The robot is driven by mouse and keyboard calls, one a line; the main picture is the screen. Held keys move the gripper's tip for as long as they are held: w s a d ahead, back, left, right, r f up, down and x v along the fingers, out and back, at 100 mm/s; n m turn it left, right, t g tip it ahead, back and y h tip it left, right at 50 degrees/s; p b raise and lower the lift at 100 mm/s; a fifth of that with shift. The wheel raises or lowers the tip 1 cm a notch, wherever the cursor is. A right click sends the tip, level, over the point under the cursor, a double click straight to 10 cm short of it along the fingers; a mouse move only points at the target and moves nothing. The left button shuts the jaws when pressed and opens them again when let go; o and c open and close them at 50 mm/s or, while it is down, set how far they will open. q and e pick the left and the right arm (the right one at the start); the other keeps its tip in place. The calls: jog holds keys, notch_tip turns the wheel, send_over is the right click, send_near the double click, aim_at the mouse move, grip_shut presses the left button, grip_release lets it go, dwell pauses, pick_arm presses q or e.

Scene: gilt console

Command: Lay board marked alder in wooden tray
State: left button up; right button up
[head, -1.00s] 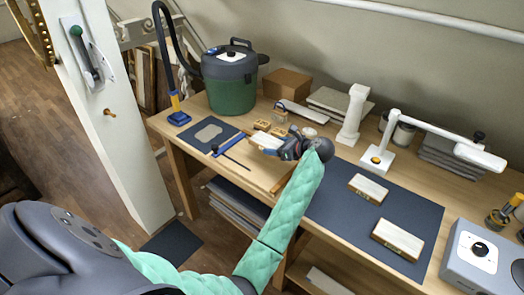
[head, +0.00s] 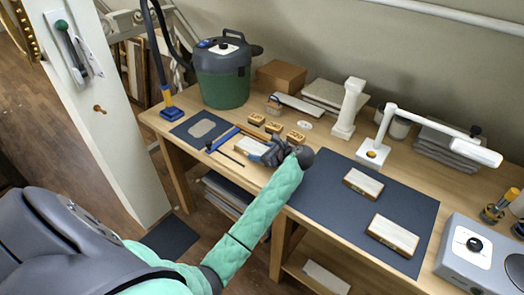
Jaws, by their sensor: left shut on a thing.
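My left gripper (head: 272,153) reaches over the workbench from the front and is shut on a pale board (head: 249,147). My right gripper is not in view.
Several small wooden blocks (head: 274,126) stand behind the gripper. A green canister (head: 222,80), a white column (head: 348,108) and a white lamp (head: 374,152) stand further back. A grey device (head: 470,258) is at the right. The mat is clear around its two boards.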

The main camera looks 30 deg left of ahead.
pick_arm(q)
jog(key=o, duration=1.1)
jog(key=shift+w+f, duration=0.1)
jog(key=shift+c, duration=0.2)
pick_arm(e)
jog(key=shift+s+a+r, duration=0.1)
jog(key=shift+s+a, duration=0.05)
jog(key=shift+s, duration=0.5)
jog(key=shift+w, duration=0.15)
pick_arm(q)
jog(key=shift+d, duration=0.4)
jog(key=b+v, duration=0.4)
jog(key=v, duration=0.7)
jog(key=shift+r, duration=0.25)
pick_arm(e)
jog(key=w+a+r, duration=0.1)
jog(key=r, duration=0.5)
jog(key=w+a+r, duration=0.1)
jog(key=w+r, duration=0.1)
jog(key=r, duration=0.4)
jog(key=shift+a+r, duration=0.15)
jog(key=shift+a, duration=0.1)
pick_arm(q)
jog(key=shift+f, duration=0.1)
